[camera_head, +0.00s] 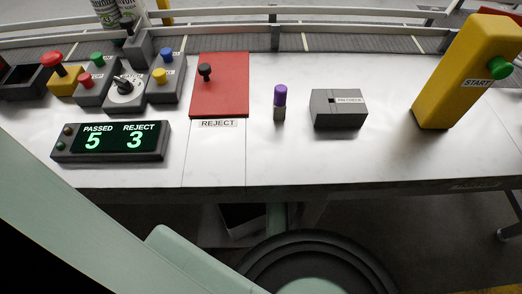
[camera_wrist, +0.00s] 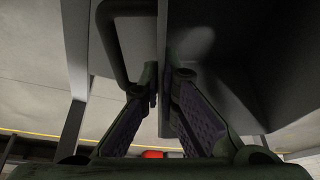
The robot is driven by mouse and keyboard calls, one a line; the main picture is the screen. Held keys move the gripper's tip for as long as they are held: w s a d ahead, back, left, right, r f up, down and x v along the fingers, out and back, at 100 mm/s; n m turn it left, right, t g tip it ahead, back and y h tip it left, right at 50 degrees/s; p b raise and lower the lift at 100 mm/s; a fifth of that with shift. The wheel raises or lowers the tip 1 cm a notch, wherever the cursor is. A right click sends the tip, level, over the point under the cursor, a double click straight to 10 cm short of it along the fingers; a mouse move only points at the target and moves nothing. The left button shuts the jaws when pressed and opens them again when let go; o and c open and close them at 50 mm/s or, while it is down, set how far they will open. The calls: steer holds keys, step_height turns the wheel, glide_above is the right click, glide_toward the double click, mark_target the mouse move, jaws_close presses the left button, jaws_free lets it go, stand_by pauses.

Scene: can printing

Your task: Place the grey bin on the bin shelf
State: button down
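In the wrist view my gripper (camera_wrist: 163,90) has its two fingers closed in on either side of a thin grey wall of the grey bin (camera_wrist: 164,50). Broad dark grey faces of the bin fill the upper right, and a dark rounded loop like a handle is at the upper left. In the head view a grey box with a dark inside, which looks like the bin (camera_head: 240,236), shows partly below the table's front edge. My gripper is not visible there. I cannot make out the bin shelf clearly.
The table (camera_head: 330,165) overhangs the bin area. On it are a counter display (camera_head: 110,141) reading 5 passed and 3 reject, a red reject plate (camera_head: 221,95), a purple-topped cylinder (camera_head: 280,102), a grey pin check block (camera_head: 338,108) and a yellow start post (camera_head: 466,75).

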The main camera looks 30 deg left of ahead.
steer(key=shift+r, duration=0.15)
steer(key=c, duration=1.8)
jaws_free()
steer(key=v, duration=0.7)
steer(key=shift+d+r, duration=0.2)
